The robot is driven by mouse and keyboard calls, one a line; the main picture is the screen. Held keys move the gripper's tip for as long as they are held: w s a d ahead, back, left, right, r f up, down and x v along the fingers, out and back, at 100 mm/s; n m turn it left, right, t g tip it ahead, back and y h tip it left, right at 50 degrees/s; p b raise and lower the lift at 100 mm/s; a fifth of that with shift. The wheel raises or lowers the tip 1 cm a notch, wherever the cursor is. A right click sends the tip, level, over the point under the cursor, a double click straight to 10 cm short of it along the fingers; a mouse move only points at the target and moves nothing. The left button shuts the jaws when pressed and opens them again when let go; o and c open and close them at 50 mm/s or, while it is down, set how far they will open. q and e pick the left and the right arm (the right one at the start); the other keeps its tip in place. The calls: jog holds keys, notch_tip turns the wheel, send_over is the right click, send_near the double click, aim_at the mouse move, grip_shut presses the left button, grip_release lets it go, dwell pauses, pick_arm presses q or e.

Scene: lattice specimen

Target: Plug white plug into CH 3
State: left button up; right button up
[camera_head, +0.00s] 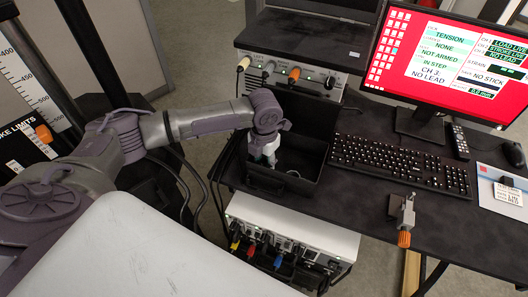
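My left gripper (268,152) points down into an open black bin (296,186) on the desk's left end. Its fingers are small and partly hidden by the bin and wrist, so whether they hold anything is unclear. A small whitish thing (293,173) lies in the bin beside the gripper; I cannot tell if it is the white plug. A cream-white plug or knob (243,64) and an orange one (294,75) are on the front of the upper instrument (325,78). The CH 3 label on the sockets is unreadable. The monitor (445,60) reads "CH 3: NO LEAD". My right gripper is out of view.
A lower white unit (300,228) below the desk has yellow, red and blue plugs (278,261) in front. A keyboard (400,165), remote (460,142), mouse (514,154) and orange-knobbed clamp (404,220) occupy the desk. Dark cables hang left of the bin.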

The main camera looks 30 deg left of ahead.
pick_arm(q)
jog(key=shift+f, duration=0.25)
grip_shut()
dwell(0.5)
